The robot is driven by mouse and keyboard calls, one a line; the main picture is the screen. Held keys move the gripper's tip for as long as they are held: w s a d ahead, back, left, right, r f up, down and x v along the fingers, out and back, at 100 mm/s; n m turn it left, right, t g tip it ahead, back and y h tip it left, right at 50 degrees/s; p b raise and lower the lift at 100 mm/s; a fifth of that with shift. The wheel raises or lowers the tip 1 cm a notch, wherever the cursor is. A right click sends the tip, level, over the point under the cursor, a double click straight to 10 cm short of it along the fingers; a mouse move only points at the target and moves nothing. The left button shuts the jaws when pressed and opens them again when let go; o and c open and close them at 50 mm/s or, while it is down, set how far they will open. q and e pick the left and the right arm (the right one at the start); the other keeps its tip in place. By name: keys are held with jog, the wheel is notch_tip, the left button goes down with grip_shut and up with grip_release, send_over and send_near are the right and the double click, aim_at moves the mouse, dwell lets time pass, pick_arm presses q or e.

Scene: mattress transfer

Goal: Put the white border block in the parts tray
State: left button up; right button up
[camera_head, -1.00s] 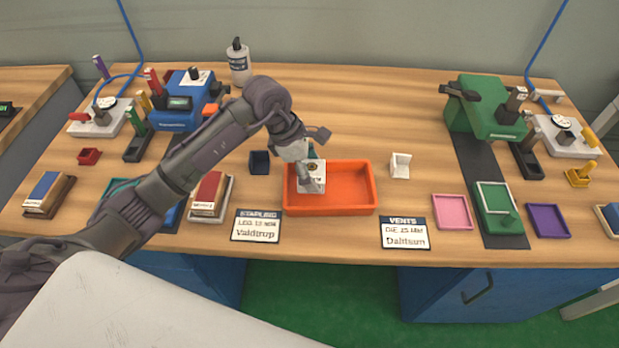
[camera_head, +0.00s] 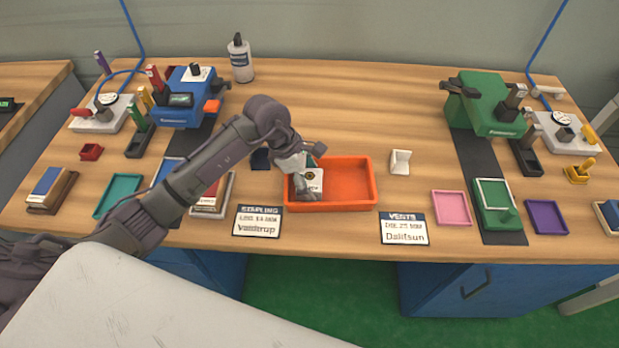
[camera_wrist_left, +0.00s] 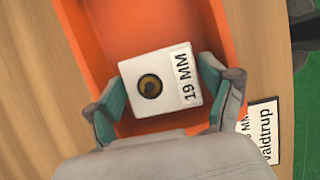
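The white block (camera_head: 315,185) has a round dark-and-gold hole mark on top; its label reads 19 MM in the left wrist view (camera_wrist_left: 150,62). It is at the left end of the orange tray (camera_head: 348,188), within its walls; whether it touches the floor is hard to tell. My left gripper (camera_head: 307,178) reaches down over that end from the left. In the left wrist view its teal-padded fingers (camera_wrist_left: 163,92) lie against opposite sides of the block, apparently shut on it. The orange tray wall (camera_wrist_left: 215,22) shows beyond. My right gripper is out of view.
Name cards (camera_head: 257,221) (camera_head: 404,229) lie at the front. Pink (camera_head: 452,208) and purple (camera_head: 546,217) trays are farther right. The table behind the tray is clear.

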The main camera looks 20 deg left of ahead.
pick_arm(q)
jog(key=shift+r, duration=0.25)
jog(key=b+v, duration=0.1)
jog(key=v, duration=1)
jog(key=shift+a+r, duration=0.25)
jog(key=shift+r, duration=0.1)
